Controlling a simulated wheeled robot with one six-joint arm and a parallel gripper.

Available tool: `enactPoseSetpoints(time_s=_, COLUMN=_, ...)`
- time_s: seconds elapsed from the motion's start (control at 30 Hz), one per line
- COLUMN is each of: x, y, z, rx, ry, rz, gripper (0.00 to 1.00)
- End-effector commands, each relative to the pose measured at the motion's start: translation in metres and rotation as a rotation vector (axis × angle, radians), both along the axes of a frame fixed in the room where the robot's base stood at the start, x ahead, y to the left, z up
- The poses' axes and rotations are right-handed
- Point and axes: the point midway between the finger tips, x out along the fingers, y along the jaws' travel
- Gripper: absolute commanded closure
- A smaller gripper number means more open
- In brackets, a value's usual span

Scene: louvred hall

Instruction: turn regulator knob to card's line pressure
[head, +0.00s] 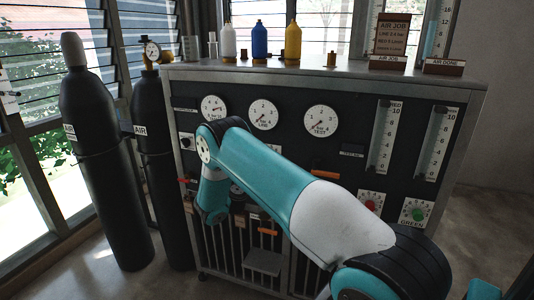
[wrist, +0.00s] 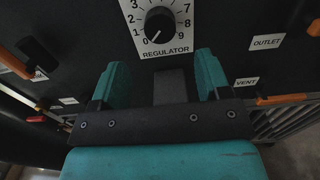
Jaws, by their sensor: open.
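The regulator knob (wrist: 160,24) is black, on a white numbered dial plate (wrist: 162,48) marked REGULATOR, at the top of the wrist view. Its pointer seems turned to the low end, near 0. My gripper (wrist: 163,74) is open and empty, its teal fingers apart just below the plate, not around the knob. In the head view my arm hides the knob and gripper. The brown job card (head: 392,35) stands on the cabinet top; its line pressure looks like 3.4 bar, though the print is small. The LINE gauge (head: 263,114) needle points low left.
The grey cabinet (head: 330,74) carries other gauges (head: 214,108), flow tubes (head: 385,136) and red and green knobs (head: 416,213). Bottles (head: 260,40) stand on top. Black cylinders (head: 98,150) stand at left. OUTLET (wrist: 267,42) and VENT (wrist: 247,83) labels and orange handles (wrist: 283,99) lie right of my gripper.

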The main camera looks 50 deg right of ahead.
Motion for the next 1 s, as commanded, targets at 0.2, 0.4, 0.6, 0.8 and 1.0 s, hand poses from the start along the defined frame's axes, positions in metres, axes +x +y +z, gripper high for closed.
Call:
enactPoseSetpoints(time_s=0.2, x=0.01, y=-0.028, z=-0.001, rx=0.002, ry=-0.003, rz=-0.004, gripper=0.3)
enactPoseSetpoints(time_s=0.4, x=0.021, y=-0.055, z=-0.001, rx=0.002, ry=-0.006, rz=-0.004, gripper=0.3)
enactPoseSetpoints(time_s=0.6, x=0.028, y=-0.068, z=0.0, rx=0.003, ry=-0.002, rz=0.0, gripper=0.3)
enactPoseSetpoints(time_s=0.8, x=0.03, y=-0.074, z=-0.001, rx=0.004, ry=-0.004, rz=-0.001, gripper=0.3)
enactPoseSetpoints(time_s=1.0, x=0.031, y=-0.075, z=0.0, rx=0.004, ry=-0.002, rz=0.0, gripper=0.3)
